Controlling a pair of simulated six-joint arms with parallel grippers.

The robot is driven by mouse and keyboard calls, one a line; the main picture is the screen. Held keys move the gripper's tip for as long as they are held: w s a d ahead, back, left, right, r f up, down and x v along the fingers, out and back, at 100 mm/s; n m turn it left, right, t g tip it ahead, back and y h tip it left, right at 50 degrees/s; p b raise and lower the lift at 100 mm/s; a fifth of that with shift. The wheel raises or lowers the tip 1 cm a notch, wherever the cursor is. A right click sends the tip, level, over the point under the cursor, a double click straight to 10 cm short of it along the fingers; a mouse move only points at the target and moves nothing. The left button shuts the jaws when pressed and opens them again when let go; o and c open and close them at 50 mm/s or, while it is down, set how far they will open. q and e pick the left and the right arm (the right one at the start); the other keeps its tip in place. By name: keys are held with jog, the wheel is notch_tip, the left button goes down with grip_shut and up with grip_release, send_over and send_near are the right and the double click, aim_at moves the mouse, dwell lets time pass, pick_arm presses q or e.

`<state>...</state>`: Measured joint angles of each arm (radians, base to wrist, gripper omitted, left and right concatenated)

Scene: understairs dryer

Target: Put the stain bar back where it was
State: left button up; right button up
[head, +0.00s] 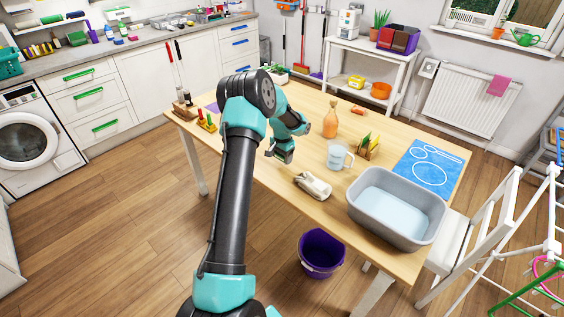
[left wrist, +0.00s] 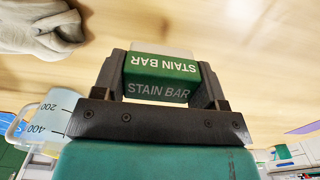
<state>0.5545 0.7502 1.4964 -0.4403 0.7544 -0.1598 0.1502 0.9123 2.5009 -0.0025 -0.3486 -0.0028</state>
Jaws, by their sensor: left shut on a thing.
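The stain bar (left wrist: 160,75) is a green block with white lettering and a pale end. In the left wrist view it sits between the two fingers of my left gripper (left wrist: 163,82), which is shut on it. In the head view my left gripper (head: 281,153) is over the wooden table (head: 250,167), left of the measuring jug (head: 336,156). The bar cannot be made out there, and its height above the table is hard to tell. My right gripper is in neither view.
A pale grey glove-like item (head: 313,186) lies in front of the jug; it also shows in the left wrist view (left wrist: 40,27). A purple bucket (head: 321,252) is below.

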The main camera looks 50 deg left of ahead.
aim_at(282, 161)
pick_arm(q)
jog(key=shift+w+a, duration=0.25)
jog(key=shift+f, duration=1.75)
jog(key=shift+f, duration=0.1)
jog(key=o, duration=0.8)
jog(key=shift+o, duration=0.2)
notch_tip(282, 161, up, 12)
jog(key=shift+r, duration=0.15)
jog(key=shift+s, duration=0.1)
